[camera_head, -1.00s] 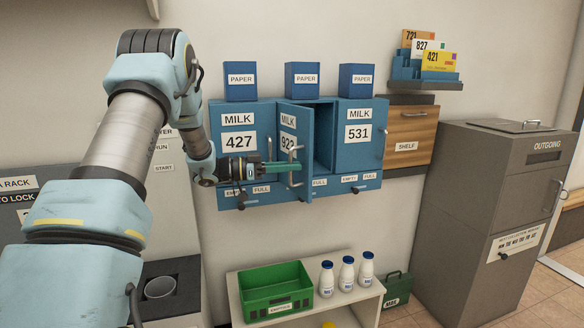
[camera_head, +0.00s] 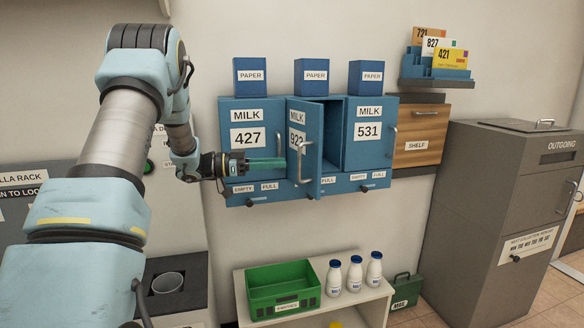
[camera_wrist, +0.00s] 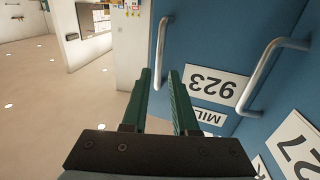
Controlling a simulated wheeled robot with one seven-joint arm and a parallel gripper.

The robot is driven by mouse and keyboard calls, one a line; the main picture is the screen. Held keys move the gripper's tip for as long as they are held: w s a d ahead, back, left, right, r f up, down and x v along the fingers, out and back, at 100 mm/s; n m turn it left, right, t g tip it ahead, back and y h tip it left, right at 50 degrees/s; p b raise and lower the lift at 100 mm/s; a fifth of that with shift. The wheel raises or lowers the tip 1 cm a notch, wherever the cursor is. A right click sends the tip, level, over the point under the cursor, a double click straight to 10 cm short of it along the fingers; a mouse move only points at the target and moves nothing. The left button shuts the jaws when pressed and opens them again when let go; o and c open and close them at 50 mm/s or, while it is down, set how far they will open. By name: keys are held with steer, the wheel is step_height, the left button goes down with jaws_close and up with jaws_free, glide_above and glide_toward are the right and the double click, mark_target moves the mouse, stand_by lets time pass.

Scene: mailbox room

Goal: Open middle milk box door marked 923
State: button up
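The middle milk box door marked 923 (camera_head: 297,138) stands partly open, swung outward from its left side, with the dark compartment (camera_head: 333,130) showing to its right. Its metal handle (camera_head: 300,162) is near the free edge. My gripper (camera_head: 283,163) is in front of the box, just left of that handle, empty. In the wrist view my gripper (camera_wrist: 160,72) has its green fingers apart, with the 923 handle (camera_wrist: 158,45) seen between and beyond the tips. The 923 label (camera_wrist: 213,84) is upside down there. The exact gap to the handle is hard to tell.
Closed doors 427 (camera_head: 248,139) and 531 (camera_head: 367,131) flank it; the 427 handle (camera_wrist: 262,62) is close to the right in the wrist view. Empty/full sliders run below. A low shelf (camera_head: 372,298) holds a green crate (camera_head: 284,306) and milk bottles (camera_head: 355,274).

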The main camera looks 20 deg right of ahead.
steer(key=shift+w+a+b, duration=0.15)
steer(key=shift+w+a, duration=0.05)
steer(key=shift+a, duration=0.85)
steer(key=shift+w+a+b, duration=0.15)
steer(key=shift+w+a, duration=0.05)
steer(key=shift+a, duration=0.85)
steer(key=w+a+r+n+t+y+p, duration=0.1)
steer(key=w+a+r+n+t+y, duration=0.25)
steer(key=w+n+t, duration=0.65)
steer(key=s+a+f+n+t+y+p, duration=0.1)
steer(key=s+a+f+n+t+y, duration=0.1)
steer(key=a+t+y, duration=0.4)
steer(key=s+a+f+n+g+y, duration=0.2)
steer(key=s+a+f+y, duration=0.15)
steer(key=s+a, duration=0.25)
steer(key=s+a+f+n+g+y, duration=0.2)
steer(key=s+a+g+y, duration=0.15)
steer(key=s+a, duration=0.2)
steer(key=s+a+f+n+g, duration=0.1)
steer(key=s+f+g, duration=0.1)
steer(key=s, duration=0.7)
steer(key=s+a+f+n+g+p, duration=0.1)
steer(key=s+g, duration=0.2)
steer(key=s, duration=0.7)
steer(key=shift+s+f+n+y, duration=0.25)
steer(key=shift+f+n+y, duration=0.15)
steer(key=shift+y, duration=0.05)
